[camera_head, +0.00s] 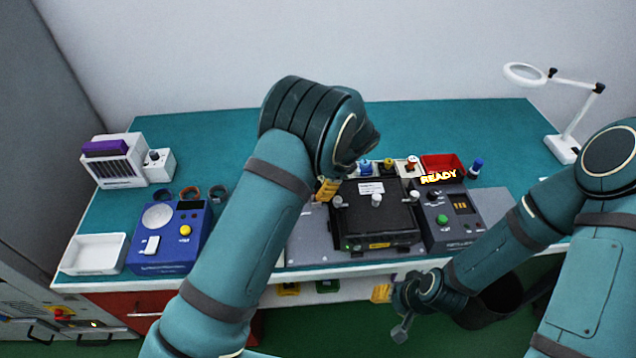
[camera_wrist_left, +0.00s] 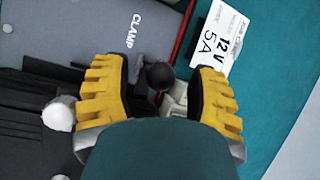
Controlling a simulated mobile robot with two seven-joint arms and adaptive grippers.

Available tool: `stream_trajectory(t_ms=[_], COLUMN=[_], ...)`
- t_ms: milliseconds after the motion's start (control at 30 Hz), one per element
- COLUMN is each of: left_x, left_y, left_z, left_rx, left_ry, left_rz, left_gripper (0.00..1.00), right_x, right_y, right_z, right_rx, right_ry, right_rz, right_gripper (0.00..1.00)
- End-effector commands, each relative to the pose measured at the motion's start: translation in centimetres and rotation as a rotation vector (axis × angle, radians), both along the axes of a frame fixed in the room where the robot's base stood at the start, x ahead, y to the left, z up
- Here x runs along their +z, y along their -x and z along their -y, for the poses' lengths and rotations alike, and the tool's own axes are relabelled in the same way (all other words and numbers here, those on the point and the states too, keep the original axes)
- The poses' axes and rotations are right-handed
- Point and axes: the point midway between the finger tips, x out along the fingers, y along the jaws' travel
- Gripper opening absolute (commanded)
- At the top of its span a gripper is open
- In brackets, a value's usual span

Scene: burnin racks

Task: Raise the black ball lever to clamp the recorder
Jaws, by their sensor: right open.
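The black ball lever (camera_wrist_left: 160,76) shows in the left wrist view, between the two yellow fingers of my left gripper (camera_wrist_left: 158,74). The fingers stand wide apart, with gaps on both sides of the ball. A plate marked CLAMP (camera_wrist_left: 110,30) lies just beyond. In the head view my left gripper (camera_head: 327,190) is mostly hidden behind its own wrist, at the left edge of the black recorder (camera_head: 378,222), and hides the lever there. The recorder lies on a grey fixture (camera_head: 306,240). My right gripper (camera_head: 391,308) hangs open and empty in front of the table edge.
A blue device (camera_head: 168,242), white tray (camera_head: 92,254) and rack (camera_head: 118,163) are at left. A magnifier lamp (camera_head: 565,140) stands at right. The back of the table is clear.

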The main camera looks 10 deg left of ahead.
Motion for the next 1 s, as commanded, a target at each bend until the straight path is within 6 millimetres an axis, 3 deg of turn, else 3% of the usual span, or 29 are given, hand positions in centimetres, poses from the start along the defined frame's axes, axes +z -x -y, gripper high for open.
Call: stream_trajectory(t_ms=[167, 700, 1000], left_x=[1.1, 9.4, 10.5], left_y=[-0.1, -0.7, -0.7], left_z=[0.6, 5.3, 5.9], left_rx=[-0.001, 0.000, 0.000], left_ry=[0.002, 0.001, 0.000], left_rz=[0.003, 0.003, 0.000], left_gripper=[0.58, 0.58, 0.58], right_x=[0.0, 0.0, 0.0], right_y=[0.0, 0.0, 0.0], right_z=[0.0, 0.0, 0.0], right_rx=[0.000, 0.000, 0.000], right_ry=[0.000, 0.000, 0.000], right_rz=[0.000, 0.000, 0.000], right_gripper=[0.47, 0.47, 0.47])
